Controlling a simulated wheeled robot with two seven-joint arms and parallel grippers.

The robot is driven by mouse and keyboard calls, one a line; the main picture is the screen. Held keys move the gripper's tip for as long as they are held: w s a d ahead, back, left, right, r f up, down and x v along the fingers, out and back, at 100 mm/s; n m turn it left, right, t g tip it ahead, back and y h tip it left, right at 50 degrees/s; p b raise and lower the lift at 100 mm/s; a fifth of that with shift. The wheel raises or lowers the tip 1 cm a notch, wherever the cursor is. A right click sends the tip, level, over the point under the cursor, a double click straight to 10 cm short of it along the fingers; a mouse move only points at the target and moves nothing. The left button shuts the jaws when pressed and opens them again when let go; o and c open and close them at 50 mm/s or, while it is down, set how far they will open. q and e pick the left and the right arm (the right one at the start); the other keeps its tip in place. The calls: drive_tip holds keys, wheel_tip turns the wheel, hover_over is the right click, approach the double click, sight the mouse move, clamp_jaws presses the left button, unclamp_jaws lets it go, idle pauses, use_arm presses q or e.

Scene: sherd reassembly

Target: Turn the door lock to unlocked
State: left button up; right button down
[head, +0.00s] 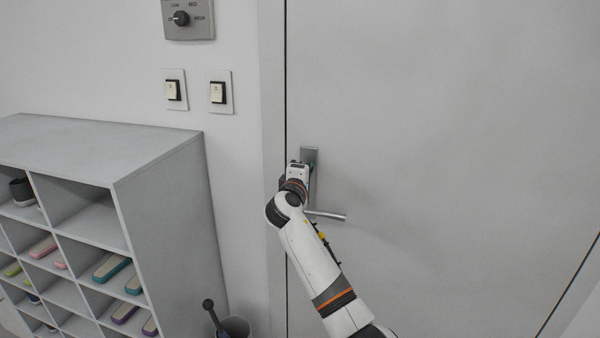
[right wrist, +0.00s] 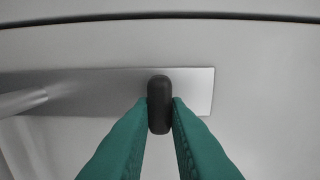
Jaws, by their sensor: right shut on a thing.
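The door (head: 430,120) is closed, with a grey metal lock plate (head: 310,154) near its left edge. A lever handle (head: 328,215) sticks out to the right lower on the plate. In the right wrist view the plate (right wrist: 195,90) lies across the picture, and a dark oval lock knob (right wrist: 159,104) sits near its right end. My right gripper (right wrist: 160,112) has its two green fingers shut on the lock knob, one on each side. In the head view my right arm hides the knob and the fingers. My left gripper is not in view.
A grey shelf unit (head: 90,140) with shoes in its compartments stands left of the door. A bin (head: 235,327) with a dark-handled item stands beside it. Two light switches (head: 174,90) and a dial panel (head: 188,19) are on the wall. The door's right side is clear.

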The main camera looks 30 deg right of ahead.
drive_tip(key=shift+r, duration=0.55)
drive_tip(key=c, duration=1.6)
unclamp_jaws()
drive_tip(key=shift+w, duration=0.1)
drive_tip(key=shift+o, duration=1)
drive_tip(key=shift+w+a+f, duration=0.1)
drive_tip(key=shift+w+f, duration=0.15)
drive_tip(key=shift+f, duration=0.1)
drive_tip(key=b+v, duration=0.2)
drive_tip(key=v, duration=1)
drive_tip(key=shift+r, duration=0.2)
drive_tip(key=shift+a, duration=0.1)
